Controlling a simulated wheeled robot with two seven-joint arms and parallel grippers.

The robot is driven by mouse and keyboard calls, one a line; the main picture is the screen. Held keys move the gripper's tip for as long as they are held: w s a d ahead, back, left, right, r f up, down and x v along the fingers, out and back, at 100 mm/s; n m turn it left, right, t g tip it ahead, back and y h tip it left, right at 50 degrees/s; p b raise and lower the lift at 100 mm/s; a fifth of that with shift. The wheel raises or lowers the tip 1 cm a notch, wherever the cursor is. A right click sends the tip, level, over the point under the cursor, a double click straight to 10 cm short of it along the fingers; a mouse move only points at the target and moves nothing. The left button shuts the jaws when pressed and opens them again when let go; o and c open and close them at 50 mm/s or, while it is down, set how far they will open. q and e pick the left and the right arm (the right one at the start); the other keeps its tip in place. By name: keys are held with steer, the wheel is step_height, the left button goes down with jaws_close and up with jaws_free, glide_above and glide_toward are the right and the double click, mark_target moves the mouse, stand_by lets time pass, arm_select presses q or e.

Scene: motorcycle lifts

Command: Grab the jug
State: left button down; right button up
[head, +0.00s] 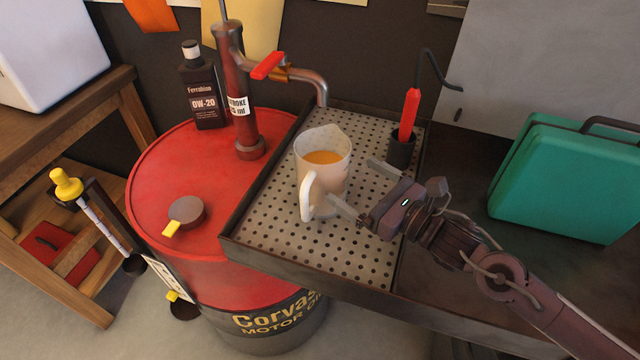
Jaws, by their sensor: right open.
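The jug (337,181) is a translucent pale measuring jug with orange-amber liquid inside. My right gripper (350,180) comes in from the right and is open and empty. One finger is beside the jug's right side; the other overlaps its lower front, close to the handle. I cannot tell whether either finger touches the jug. My left gripper is not in view.
A red oil drum (170,155) stands left of the tray, carrying a hand pump (237,95) and an oil bottle (202,90). A red-handled tool (410,113) stands in a dark cup behind my right gripper. A green case (565,180) is at right.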

mark_target(342, 174)
steer(key=shift+p+x, duration=0.55)
steer(key=shift+x, duration=0.7)
steer(key=shift+w+a+p, duration=0.35)
steer(key=shift+a+p, duration=0.15)
steer(key=shift+a, duration=0.05)
steer(key=x, duration=0.1)
steer(key=p+x, duration=0.2)
steer(key=shift+w+a+f, duration=0.15)
steer(key=shift+w+f, duration=0.05)
steer(key=shift+f, duration=0.05)
steer(key=shift+w+a+f, duration=0.15)
steer(key=shift+w+a, duration=0.05)
steer(key=shift+a, duration=0.15)
steer(key=c, duration=1.2)
steer(key=shift+c, duration=1.4)
steer(key=shift+r, duration=0.25)
